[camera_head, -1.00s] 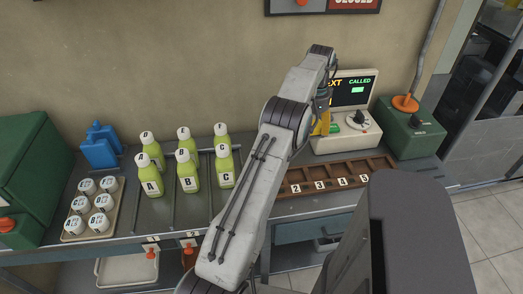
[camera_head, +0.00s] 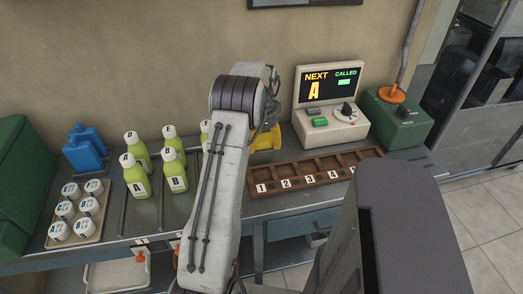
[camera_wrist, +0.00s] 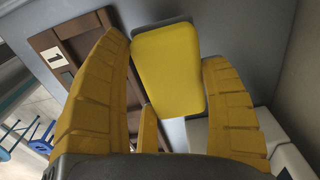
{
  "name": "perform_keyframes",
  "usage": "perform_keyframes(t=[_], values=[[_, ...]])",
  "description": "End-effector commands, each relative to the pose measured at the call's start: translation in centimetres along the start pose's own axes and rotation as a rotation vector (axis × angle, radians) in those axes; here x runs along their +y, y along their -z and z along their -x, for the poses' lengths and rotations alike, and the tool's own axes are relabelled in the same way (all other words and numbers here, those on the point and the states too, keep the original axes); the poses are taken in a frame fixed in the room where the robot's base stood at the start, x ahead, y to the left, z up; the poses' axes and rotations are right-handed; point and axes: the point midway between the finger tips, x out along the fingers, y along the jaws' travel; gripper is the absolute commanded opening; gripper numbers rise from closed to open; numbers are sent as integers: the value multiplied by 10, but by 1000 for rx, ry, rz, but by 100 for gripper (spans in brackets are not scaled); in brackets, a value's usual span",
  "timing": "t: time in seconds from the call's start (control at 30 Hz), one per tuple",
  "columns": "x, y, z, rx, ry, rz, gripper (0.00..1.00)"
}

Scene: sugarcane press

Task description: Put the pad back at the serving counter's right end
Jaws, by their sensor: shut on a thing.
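The pad (camera_wrist: 170,68) is a flat yellow rounded slab. In the wrist view it lies between the two yellow ribbed fingers of my gripper (camera_wrist: 163,52), which is shut on it. In the head view my gripper (camera_head: 264,126) is largely hidden behind my arm, with yellow showing beside it above the back of the counter, left of the console. Pad and fingers are hard to tell apart there. The serving counter (camera_head: 205,226) runs along the wall. A green lever box (camera_head: 398,122) stands at its right end.
A brown numbered rack (camera_head: 318,170) lies in front of the console (camera_head: 331,105), whose screen reads NEXT A. Left are green bottles (camera_head: 137,178), a tray of white-lidded cups (camera_head: 98,235), a blue object (camera_head: 84,149) and a green box (camera_head: 22,185).

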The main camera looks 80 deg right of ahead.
Motion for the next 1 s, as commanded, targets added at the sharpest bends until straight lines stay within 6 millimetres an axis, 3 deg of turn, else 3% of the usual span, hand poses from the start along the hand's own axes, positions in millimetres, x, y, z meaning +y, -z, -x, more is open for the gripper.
perform_keyframes(t=[0.17,0.53,1.0], values=[[0,-4,-4,-1,-2,0,38],[0,-3,-39,0,-1,0,38],[0,-3,-46,0,0,0,38]])
